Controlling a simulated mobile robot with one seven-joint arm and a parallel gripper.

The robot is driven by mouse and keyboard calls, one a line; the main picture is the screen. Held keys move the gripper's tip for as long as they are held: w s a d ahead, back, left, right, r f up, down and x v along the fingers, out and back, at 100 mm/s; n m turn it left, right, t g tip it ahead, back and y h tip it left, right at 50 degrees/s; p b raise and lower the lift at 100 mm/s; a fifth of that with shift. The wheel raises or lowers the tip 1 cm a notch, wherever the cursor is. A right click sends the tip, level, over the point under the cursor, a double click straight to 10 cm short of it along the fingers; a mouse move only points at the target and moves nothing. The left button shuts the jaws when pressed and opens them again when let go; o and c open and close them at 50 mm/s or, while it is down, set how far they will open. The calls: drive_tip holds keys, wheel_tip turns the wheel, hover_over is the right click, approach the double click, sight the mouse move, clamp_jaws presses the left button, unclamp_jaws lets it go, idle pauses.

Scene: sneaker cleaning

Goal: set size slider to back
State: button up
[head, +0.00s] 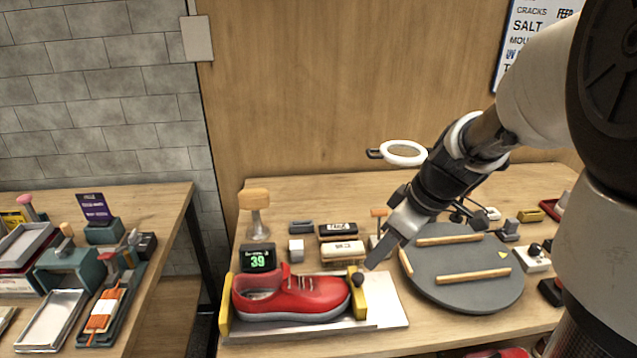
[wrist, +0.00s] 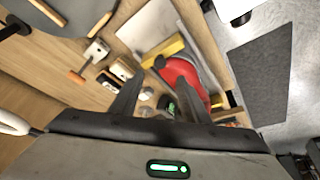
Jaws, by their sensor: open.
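A red sneaker (head: 290,298) lies on a sizing device with a pale base plate (head: 390,300). The yellow size slider (head: 361,300), with a dark knob, stands upright at the sneaker's right end. A yellow stop (head: 224,305) stands at its left end. A small display (head: 258,258) behind the sneaker reads 39 in green. My gripper (head: 379,251) is open and empty, angled down just above and behind the slider; I cannot tell if it touches. In the wrist view the fingers (wrist: 149,66) point toward the slider (wrist: 162,51) and partly cover the sneaker (wrist: 183,78).
A round grey turntable (head: 462,285) with wooden bars is at the right. Brushes and small blocks (head: 340,251) stand behind the sneaker. A wooden-topped stamp-like tool (head: 256,212) is behind the display. A second table with trays (head: 52,318) is at the left.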

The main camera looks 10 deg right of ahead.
sight(359, 277)
drive_tip(key=b+x, duration=0.1)
drive_tip(key=x, duration=0.9)
drive_tip(key=shift+c, duration=0.3)
clamp_jaws()
